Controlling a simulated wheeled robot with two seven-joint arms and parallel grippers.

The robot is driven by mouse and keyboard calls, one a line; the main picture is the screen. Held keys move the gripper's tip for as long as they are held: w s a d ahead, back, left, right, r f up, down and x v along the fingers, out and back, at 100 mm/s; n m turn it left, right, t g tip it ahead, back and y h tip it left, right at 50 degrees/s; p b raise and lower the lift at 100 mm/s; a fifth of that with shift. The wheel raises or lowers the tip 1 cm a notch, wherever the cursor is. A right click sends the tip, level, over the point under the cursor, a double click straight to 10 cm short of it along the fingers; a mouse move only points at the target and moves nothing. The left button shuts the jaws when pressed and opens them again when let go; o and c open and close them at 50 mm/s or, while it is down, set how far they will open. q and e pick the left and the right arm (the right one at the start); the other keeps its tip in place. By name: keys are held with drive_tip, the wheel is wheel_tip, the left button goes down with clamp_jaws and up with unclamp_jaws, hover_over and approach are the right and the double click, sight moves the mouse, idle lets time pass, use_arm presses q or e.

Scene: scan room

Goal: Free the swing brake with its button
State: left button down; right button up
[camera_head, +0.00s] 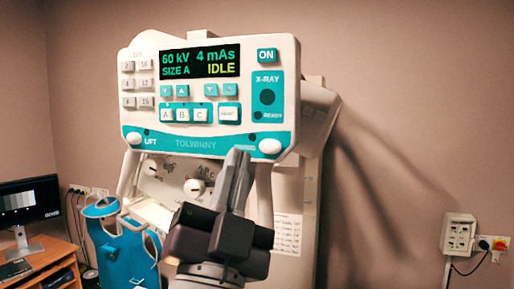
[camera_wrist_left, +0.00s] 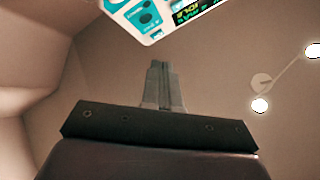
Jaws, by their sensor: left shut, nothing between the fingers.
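The white and teal control panel (camera_head: 209,95) of the X-ray unit faces me in the head view, its display reading 60 kV, 4 mAs, SIZE A, IDLE. A round white button (camera_head: 270,146) sits at its lower right corner, and a similar one (camera_head: 134,138) at the lower left beside the word LIFT. The small label near the right button is too small to read. My left gripper (camera_head: 238,153) is shut and empty, pointing up, its tips just left of the right button. Contact cannot be told. In the left wrist view its shut fingers (camera_wrist_left: 160,68) show below the panel's edge (camera_wrist_left: 150,38).
A teal apron-like garment (camera_head: 125,256) hangs at lower left. A desk (camera_head: 50,258) with a monitor (camera_head: 28,202) stands at far left. A wall box (camera_head: 458,234) with sockets is at right. The wall between the unit and that box is clear.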

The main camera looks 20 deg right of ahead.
sight(270, 147)
use_arm(q)
drive_tip(key=w+d+p, duration=0.1)
drive_tip(key=w, duration=0.1)
drive_tip(key=w+d+p, duration=0.1)
drive_tip(key=w+d, duration=0.1)
drive_tip(key=w+d+p, duration=0.1)
drive_tip(key=w+d, duration=0.1)
drive_tip(key=shift+w+d+p, duration=0.1)
drive_tip(key=shift+w+p, duration=0.2)
drive_tip(key=shift+w, duration=0.1)
use_arm(e)
drive_tip(key=r, duration=0.3)
drive_tip(key=shift+s+r, duration=0.2)
drive_tip(key=shift+r, duration=0.1)
drive_tip(key=shift+d, duration=0.1)
use_arm(q)
drive_tip(key=shift+w, duration=0.1)
use_arm(e)
drive_tip(key=shift+f, duration=0.15)
idle(1.3)
use_arm(q)
drive_tip(key=shift+w+d+b, duration=0.15)
drive_tip(key=shift+b, duration=0.15)
drive_tip(key=shift+w+d, duration=0.1)
drive_tip(key=shift+w, duration=0.05)
use_arm(e)
drive_tip(key=shift+f, duration=0.15)
